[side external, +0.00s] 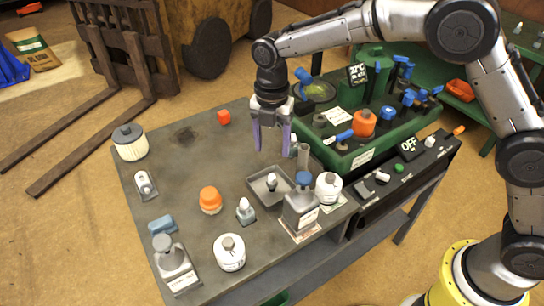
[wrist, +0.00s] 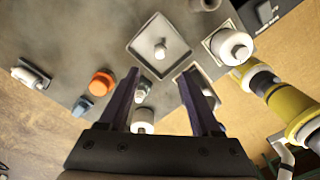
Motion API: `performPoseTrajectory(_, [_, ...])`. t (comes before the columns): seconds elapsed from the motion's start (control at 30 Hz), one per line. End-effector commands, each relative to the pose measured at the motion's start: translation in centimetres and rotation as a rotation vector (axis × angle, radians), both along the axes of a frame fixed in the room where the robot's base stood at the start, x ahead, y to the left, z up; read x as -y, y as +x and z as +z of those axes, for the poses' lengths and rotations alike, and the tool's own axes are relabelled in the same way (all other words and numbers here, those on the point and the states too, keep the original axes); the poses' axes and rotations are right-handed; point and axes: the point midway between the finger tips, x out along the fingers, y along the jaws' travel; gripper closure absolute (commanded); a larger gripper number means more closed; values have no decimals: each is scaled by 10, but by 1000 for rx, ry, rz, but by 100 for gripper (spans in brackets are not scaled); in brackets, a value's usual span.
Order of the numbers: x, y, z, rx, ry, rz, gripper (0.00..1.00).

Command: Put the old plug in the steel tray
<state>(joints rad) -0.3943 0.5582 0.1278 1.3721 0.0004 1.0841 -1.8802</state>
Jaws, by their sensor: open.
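The square steel tray (side external: 256,197) lies on the grey bench top. A small plug-like piece with a pale top (side external: 271,182) stands inside it; the wrist view shows this piece (wrist: 160,50) in the tray (wrist: 139,47) too. A similar small plug (side external: 245,211) stands on a square base just outside the tray's near left edge; in the wrist view it (wrist: 142,91) is partly hidden by a finger. I cannot tell which is the old plug. My gripper (side external: 271,148) is open and empty, its purple fingers pointing down above the bench behind the tray.
A grey bottle with a blue cap (side external: 301,209) and white canisters (side external: 328,188) (side external: 229,252) stand near the tray. An orange cap (side external: 210,200) is left of it. A green crate (side external: 350,154) of tools borders the right. The bench's back left is mostly clear.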

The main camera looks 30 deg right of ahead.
Motion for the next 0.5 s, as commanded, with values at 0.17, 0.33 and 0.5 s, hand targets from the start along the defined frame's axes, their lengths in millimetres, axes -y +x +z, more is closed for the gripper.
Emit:
performPoseTrajectory(0.17, [0, 0, 10, 1, 1, 0, 35])
performPoseTrajectory(0.33, [0, 0, 11, 1, 1, 0, 35])
performPoseTrajectory(0.5, [13, -7, 29, 24, 11, -94, 35])
